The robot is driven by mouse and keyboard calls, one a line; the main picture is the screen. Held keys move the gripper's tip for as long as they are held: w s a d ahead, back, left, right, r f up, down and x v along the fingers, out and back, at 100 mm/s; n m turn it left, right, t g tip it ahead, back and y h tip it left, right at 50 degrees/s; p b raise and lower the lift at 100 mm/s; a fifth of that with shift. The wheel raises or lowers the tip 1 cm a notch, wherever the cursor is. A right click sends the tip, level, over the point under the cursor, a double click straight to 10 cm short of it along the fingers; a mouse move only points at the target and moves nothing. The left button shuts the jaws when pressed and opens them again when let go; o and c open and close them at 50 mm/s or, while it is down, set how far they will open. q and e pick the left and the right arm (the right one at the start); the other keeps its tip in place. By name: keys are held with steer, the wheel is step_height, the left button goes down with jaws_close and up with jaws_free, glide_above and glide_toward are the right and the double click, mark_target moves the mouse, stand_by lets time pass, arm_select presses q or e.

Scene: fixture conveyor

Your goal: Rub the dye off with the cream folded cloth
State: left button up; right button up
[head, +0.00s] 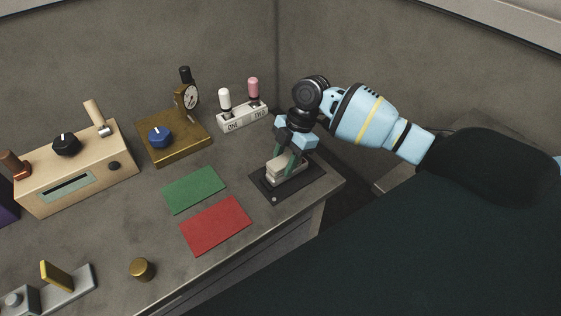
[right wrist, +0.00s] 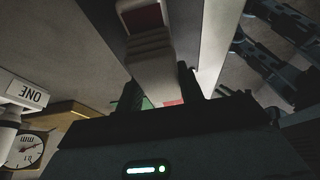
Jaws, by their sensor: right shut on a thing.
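My right gripper (head: 288,158) is shut on the cream folded cloth (head: 285,172), with a finger on each side of it. The cloth is over a dark flat plate (head: 302,190) near the table's right corner; I cannot tell whether it touches the plate. In the right wrist view the layered cream cloth (right wrist: 150,50) stands between the dark fingers (right wrist: 188,82). A dark red patch (right wrist: 143,17) shows at its far end; I cannot tell whether it is dye. No dye is clearly visible on the plate, which the cloth and gripper partly hide. My left gripper is out of view.
Green (head: 194,189) and red (head: 216,225) mats lie left of the plate. Behind are a white two-lever block (head: 242,118), a brass gauge box (head: 175,142) and a beige control box (head: 78,172). A brass knob (head: 142,269) stands in front. The table's front edge is close.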

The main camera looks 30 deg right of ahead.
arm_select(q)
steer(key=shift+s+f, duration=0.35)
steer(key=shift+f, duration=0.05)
arm_select(e)
steer(key=shift+w+d, duration=0.15)
steer(key=shift+d, duration=1.65)
steer(key=shift+a, duration=0.1)
steer(key=shift+a, duration=1.2)
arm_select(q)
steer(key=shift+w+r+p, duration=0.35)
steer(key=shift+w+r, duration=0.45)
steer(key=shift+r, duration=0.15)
arm_select(e)
steer(key=shift+s+a, duration=0.2)
steer(key=shift+a, duration=1.05)
steer(key=shift+d, duration=0.15)
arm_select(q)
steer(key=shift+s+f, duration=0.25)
arm_select(e)
steer(key=shift+w+d, duration=0.1)
steer(key=shift+d, duration=1.05)
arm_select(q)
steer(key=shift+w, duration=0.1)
arm_select(e)
steer(key=shift+r, duration=0.1)
